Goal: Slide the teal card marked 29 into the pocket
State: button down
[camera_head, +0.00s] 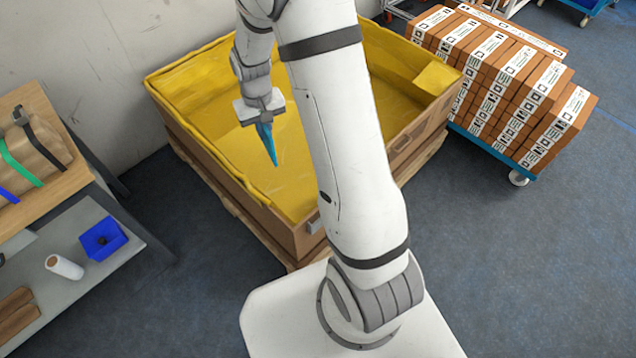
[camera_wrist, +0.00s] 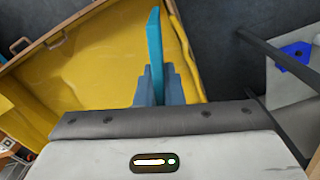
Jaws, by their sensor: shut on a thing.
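My gripper (camera_head: 264,125) is shut on a thin teal card (camera_head: 268,150), which hangs point-down over the yellow-lined crate in the head view. In the wrist view the teal card (camera_wrist: 154,45) stands nearly edge-on between the blue-grey fingers of my gripper (camera_wrist: 158,80) and extends past their tips. No number can be read on it from these angles. I cannot make out a pocket in either view.
The large crate (camera_head: 215,185) with a yellow liner is open and looks empty. A workbench (camera_head: 55,205) with a blue bin (camera_head: 103,238) and white roll (camera_head: 64,267) stands left. A cart of brown boxes (camera_head: 515,85) stands right. Dark floor lies open front right.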

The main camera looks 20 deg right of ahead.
jog(key=shift+w+d, duration=0.15)
jog(key=shift+d, duration=0.15)
jog(key=shift+f, duration=0.15)
jog(key=s+d+f+m+b, duration=0.3)
jog(key=d+f+m+b, duration=0.1)
jog(key=f+b, duration=0.5)
jog(key=s+d+f+m+b, duration=0.3)
jog(key=d+f+m+b, duration=0.1)
jog(key=f+b, duration=0.6)
jog(key=s+d+f+m+b, duration=0.3)
jog(key=f+m+b, duration=0.3)
jog(key=f+b, duration=0.4)
jog(key=shift+s+d+f, duration=0.3)
jog(key=shift+d+f, duration=0.05)
jog(key=shift+d, duration=0.25)
jog(key=c, duration=1.5)
grip_release()
